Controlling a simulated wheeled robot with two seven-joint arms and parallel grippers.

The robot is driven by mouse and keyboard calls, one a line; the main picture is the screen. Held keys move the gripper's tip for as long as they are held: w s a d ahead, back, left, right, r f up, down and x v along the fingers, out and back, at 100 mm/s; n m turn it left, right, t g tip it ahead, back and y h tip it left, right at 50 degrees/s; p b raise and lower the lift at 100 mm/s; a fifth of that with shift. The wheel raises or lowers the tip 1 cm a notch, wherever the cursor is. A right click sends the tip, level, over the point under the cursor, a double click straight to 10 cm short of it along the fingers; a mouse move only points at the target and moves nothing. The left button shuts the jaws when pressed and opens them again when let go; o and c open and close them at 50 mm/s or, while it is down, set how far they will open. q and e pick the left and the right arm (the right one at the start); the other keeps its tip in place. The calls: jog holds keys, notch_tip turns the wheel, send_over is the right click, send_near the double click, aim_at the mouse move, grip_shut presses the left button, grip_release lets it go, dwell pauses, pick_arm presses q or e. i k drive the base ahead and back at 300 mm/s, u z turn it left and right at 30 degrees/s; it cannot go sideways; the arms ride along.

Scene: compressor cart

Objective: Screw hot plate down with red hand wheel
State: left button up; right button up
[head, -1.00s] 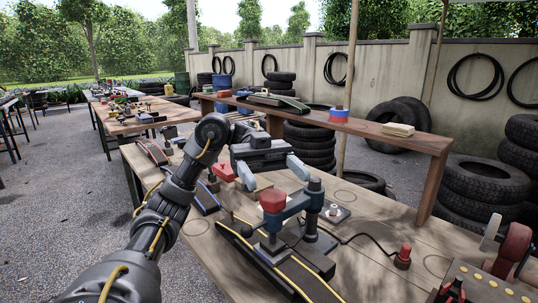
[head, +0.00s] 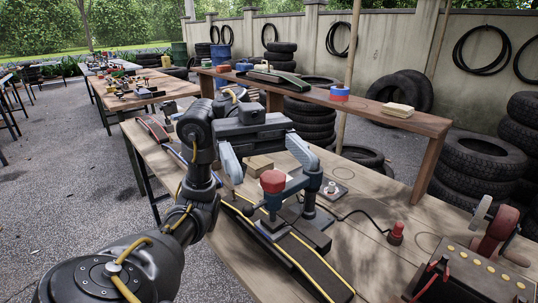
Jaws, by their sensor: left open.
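The red hand wheel (head: 272,181) sits upright on a clamp with a blue-grey arm (head: 290,190) and a dark post (head: 311,186). The clamp stands over the dark hot plate (head: 304,232), which lies on a black belt with yellow edges (head: 318,274) on the wooden bench. My left gripper (head: 274,173) is open and empty. In the picture its blue-grey fingers lie either side of the wheel, with the tips near the height of its top. Contact and depth cannot be told. My right gripper is not in view.
A corded red part (head: 396,233) stands right of the clamp. A box with a red wheel (head: 470,270) fills the bench's right front. A small plate with a knob (head: 331,189) and a wooden block (head: 260,165) lie behind the clamp. A shelf (head: 345,106) runs along the back.

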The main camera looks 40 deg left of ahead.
aim_at(273, 180)
jog(key=k, duration=1)
